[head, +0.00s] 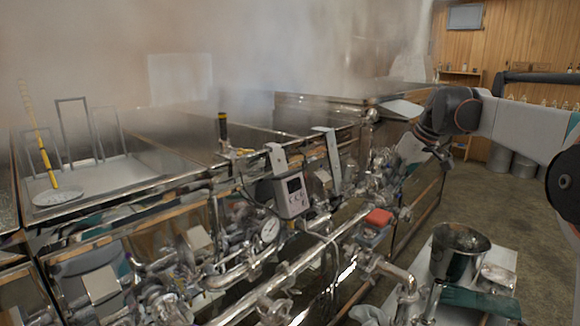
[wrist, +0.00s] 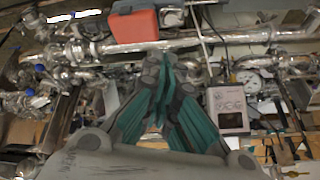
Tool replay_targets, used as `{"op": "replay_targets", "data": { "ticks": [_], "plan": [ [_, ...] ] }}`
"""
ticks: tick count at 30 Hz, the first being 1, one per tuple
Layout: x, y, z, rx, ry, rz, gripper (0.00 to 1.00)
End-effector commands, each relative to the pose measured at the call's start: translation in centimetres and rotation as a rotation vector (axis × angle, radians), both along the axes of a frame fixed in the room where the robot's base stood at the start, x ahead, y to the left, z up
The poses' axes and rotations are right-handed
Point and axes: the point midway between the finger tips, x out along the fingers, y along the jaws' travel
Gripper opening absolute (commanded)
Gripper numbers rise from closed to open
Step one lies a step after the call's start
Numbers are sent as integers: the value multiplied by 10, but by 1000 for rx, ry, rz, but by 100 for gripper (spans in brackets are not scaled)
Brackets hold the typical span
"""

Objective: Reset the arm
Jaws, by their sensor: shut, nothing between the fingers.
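My arm (head: 515,122) comes in from the right in the head view and reaches across to the front side of the evaporator (head: 240,150). In the wrist view my gripper (wrist: 166,62) has its grey and teal fingers drawn together to a point, shut and empty. Its fingertips appear in front of the steel piping (wrist: 115,48), below the red box (wrist: 135,24) in the picture. I cannot tell the gap to the pipes. In the head view the fingers are hard to make out against the metal.
A grey control box (head: 290,195) and a round gauge (head: 270,230) sit among the pipes. A red-topped box (head: 378,217) is near the pipe. A steel pot (head: 458,255) stands on a cart at lower right. Steam hangs above the pans. Open floor (head: 505,210) lies right.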

Motion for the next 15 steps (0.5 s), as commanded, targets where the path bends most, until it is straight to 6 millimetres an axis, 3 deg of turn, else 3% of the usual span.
{"op": "replay_targets", "data": {
  "ticks": [8,15],
  "plan": [
    [-88,28,-24,-40,2,-179,0],
    [-166,45,-60,-61,-24,-322,0]
  ]
}}
